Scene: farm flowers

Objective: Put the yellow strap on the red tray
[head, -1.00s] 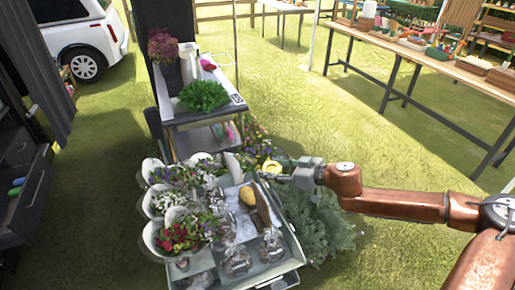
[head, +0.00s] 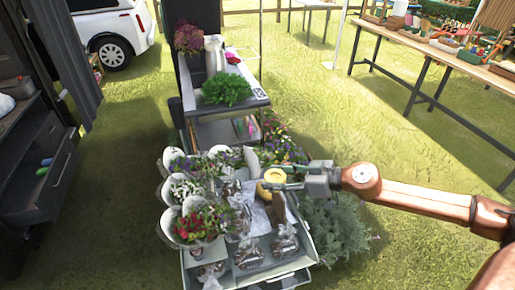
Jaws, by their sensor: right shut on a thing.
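The yellow strap (head: 274,175) is a small round yellow roll. My right gripper (head: 272,182) is shut on it, with the arm reaching in from the right. They appear over the back right part of the grey tray cart (head: 304,235); the exact height above it is hard to tell. I cannot make out a red tray in this view. My left gripper is out of view.
The cart holds several wrapped flower bunches (head: 204,222), dark-filled clear bags (head: 249,256) and a yellow-tan item (head: 263,192) with a brown one beside it. A flower trolley (head: 228,113) stands behind. A long wooden table (head: 440,55) stands at right, with open grass before it.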

